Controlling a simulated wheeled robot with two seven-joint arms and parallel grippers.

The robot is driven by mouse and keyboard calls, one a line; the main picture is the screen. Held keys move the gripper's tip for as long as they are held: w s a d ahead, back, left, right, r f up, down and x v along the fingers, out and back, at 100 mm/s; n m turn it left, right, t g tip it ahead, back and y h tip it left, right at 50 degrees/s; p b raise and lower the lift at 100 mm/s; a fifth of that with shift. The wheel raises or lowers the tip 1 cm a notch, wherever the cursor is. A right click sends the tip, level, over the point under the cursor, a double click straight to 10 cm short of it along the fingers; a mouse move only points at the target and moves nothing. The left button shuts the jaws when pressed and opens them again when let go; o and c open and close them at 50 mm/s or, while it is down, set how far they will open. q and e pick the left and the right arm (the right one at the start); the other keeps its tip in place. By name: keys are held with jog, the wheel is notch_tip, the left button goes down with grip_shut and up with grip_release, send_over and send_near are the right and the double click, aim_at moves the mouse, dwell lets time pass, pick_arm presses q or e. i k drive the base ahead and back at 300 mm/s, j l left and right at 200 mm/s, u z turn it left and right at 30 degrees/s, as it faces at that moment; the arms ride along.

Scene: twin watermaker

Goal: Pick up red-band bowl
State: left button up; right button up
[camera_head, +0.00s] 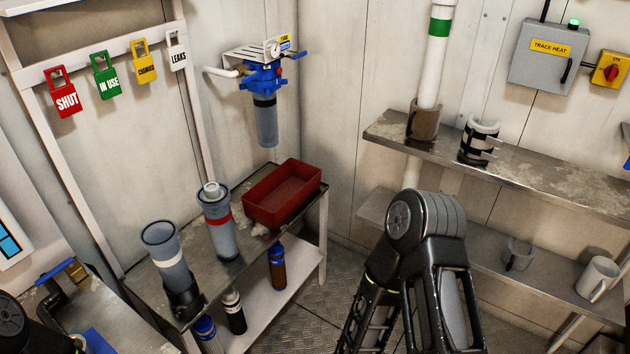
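The red-band bowl (222,238) is a grey-blue cylinder with a red band around its upper part. It stands upright on the metal bench top (232,272), between a white-banded bowl (176,277) and a red tray (262,214). A pale round-topped piece shows at its mouth. Nothing is touching it from my arms. Part of my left arm shows at the bottom left corner, and my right arm rises at the lower middle, right of the bench. I see neither gripper's fingertips.
A dark piece sits at the white-banded bowl's foot. Bottles (277,267) stand on the lower shelf. A blue-headed filter unit (264,82) hangs on the wall above. At right, shelves hold holders (479,141) and a mug (597,279). Open floor (330,285) lies right of the bench.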

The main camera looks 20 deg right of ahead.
aim_at(218, 215)
jog(key=z, duration=3.1)
jog(key=u, duration=3.1)
jog(key=i+l, duration=0.1)
jog(key=l, duration=2.6)
jog(key=i, duration=0.05)
